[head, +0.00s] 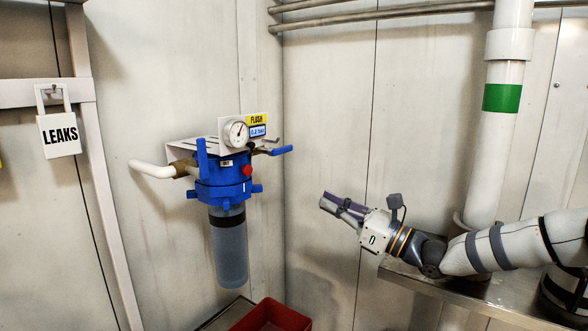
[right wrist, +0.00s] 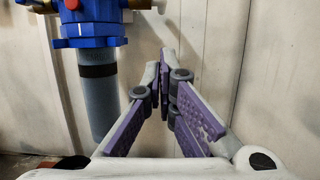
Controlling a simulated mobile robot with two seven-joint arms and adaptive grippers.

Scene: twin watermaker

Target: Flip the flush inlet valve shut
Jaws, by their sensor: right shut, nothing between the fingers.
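The blue flush filter head (head: 224,180) is on the wall, with a clear grey bowl (head: 229,248) below it. One blue valve handle (head: 201,155) stands upright at its left, by the white pipe. Another blue handle (head: 281,150) sticks out nearly level at its right. I cannot read which one is the inlet. My right gripper (head: 324,205) is shut and empty, to the right of the bowl and apart from it. In the right wrist view, the shut fingers (right wrist: 165,62) point ahead, with the filter bowl (right wrist: 98,105) to their left. My left gripper is not in view.
A round gauge (head: 236,133) and a yellow FLUSH sign (head: 257,119) sit above the filter. A red bin (head: 268,316) is below. A white pipe (head: 492,130) rises behind my right arm, by a metal bench (head: 500,298). A LEAKS tag (head: 60,136) hangs at left.

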